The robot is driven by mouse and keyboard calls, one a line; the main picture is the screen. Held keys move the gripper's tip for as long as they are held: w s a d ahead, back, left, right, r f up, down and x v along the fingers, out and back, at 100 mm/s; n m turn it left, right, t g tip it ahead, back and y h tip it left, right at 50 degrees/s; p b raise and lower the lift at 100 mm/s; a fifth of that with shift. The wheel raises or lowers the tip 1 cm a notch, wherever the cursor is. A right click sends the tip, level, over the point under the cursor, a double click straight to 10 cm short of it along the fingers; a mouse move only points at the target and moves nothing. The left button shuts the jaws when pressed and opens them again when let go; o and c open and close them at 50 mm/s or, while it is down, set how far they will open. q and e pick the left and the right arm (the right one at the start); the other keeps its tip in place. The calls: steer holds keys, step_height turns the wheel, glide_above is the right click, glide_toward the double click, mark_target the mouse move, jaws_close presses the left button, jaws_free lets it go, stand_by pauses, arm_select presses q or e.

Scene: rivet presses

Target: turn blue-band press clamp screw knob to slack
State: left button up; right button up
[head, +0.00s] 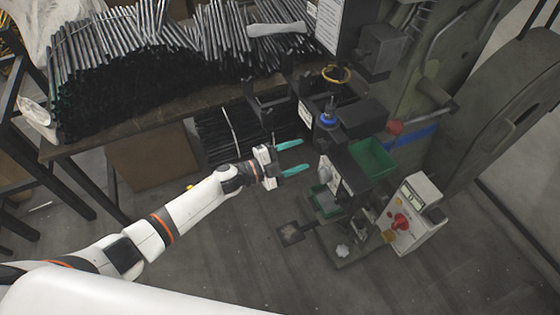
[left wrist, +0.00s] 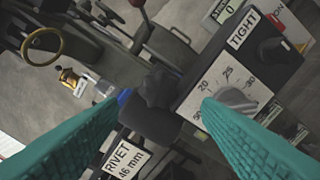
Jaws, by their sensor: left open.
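In the left wrist view this panel carries a grey pointer knob (left wrist: 238,99) over a numbered scale, a TIGHT label (left wrist: 243,30) and a black knob (left wrist: 273,50). A dark lobed knob (left wrist: 160,88) shows near the fingertips, with blue beside it. I cannot tell which knob is the clamp screw's. My left gripper is open and empty, its teal fingers apart.
A green bin (head: 372,160) and a control box with a red knob (head: 400,221) are on the right. A bench with many metal rods (head: 110,45) stands behind.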

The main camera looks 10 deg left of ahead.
arm_select(q)
steer(key=v, duration=0.5)
steer(key=shift+s+a+b, duration=0.25)
steer(key=shift+a+b, duration=0.05)
steer(key=shift+b, duration=0.05)
steer(key=s+a+f+n+y, duration=0.3)
steer(key=a+f+n+y, duration=0.1)
steer(key=f, duration=0.5)
steer(key=s+a+f+n+y, duration=0.3)
steer(key=s+a+f+n, duration=0.15)
steer(key=f, duration=0.45)
steer(key=s+a+f+n+y, duration=0.3)
steer(key=f+n+y, duration=0.1)
steer(key=f, duration=0.6)
steer(key=s+f+n+g+y, duration=0.1)
steer(key=s+f, duration=0.4)
steer(key=s, duration=0.6)
steer(key=s+f+n+g+y, duration=0.1)
steer(key=s+f+n+g, duration=0.2)
steer(key=s, duration=0.9)
steer(key=s+f+n+g+y, duration=0.1)
steer(key=s+f+n+g, duration=0.2)
steer(key=s, duration=0.9)
step_height(320, 180, down, 5)
steer(key=a+g, duration=0.1)
steer(key=g, duration=0.1)
steer(key=shift+r+g+y, duration=0.15)
steer(key=shift+g+y, duration=0.15)
